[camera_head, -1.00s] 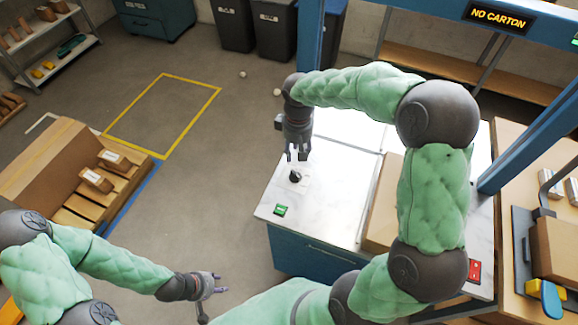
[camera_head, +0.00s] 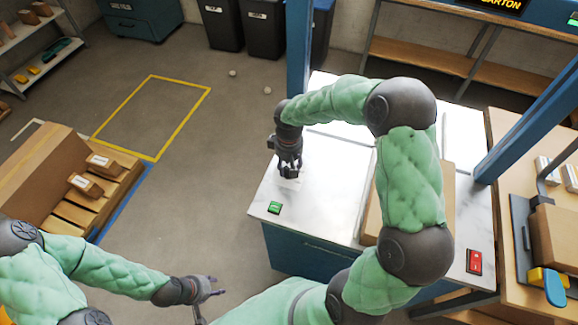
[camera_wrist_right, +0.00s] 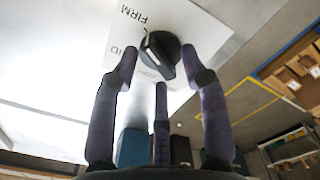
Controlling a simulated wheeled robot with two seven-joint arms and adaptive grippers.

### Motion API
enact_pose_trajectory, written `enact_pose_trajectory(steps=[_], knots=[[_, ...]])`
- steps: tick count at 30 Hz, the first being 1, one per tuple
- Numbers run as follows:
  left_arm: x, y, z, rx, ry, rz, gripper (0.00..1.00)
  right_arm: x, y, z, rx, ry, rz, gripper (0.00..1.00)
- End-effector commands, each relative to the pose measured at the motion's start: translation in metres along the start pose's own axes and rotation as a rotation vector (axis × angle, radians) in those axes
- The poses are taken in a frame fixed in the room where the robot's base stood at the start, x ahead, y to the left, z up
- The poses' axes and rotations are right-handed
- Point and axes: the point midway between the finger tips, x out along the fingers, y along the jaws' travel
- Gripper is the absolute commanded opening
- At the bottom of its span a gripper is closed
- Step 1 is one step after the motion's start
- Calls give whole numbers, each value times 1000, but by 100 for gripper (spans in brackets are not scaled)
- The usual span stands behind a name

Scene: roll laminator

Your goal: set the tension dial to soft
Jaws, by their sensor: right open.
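The tension dial (camera_wrist_right: 165,50) is a black knob with a white mark, on a white label plate (camera_wrist_right: 205,28) in the right wrist view. The plate reads "FIRM", with a partly covered word ending in "ID" beside it; I cannot read a soft label. My right gripper (camera_head: 289,174) points down over the dial, which it hides in the head view. In the wrist view its fingers are spread, with two tips close to either side of the knob; I cannot tell whether they touch. My left gripper (camera_head: 213,288) is open and empty, away from the counter.
The white counter (camera_head: 325,215) carries a green button (camera_head: 274,208) near the dial and a red switch (camera_head: 474,262) at the right. A brown carton (camera_head: 447,195) lies partly behind my right arm. A blue post (camera_head: 525,130) rises on the right. Open floor lies left of the counter.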

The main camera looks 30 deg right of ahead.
Motion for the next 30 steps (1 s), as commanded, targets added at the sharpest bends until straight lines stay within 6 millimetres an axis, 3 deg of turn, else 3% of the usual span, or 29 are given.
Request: enact_pose_trajectory(steps=[8,13,30], knots=[[0,0,0,0,0,0,40,1,0,0,1,0,0,45],[0,0,0,0,0,0,40,1,0,0,1,0,0,0],[-8,3,0,0,0,0,40,0,-1,0,-105,-2,-1,0]])
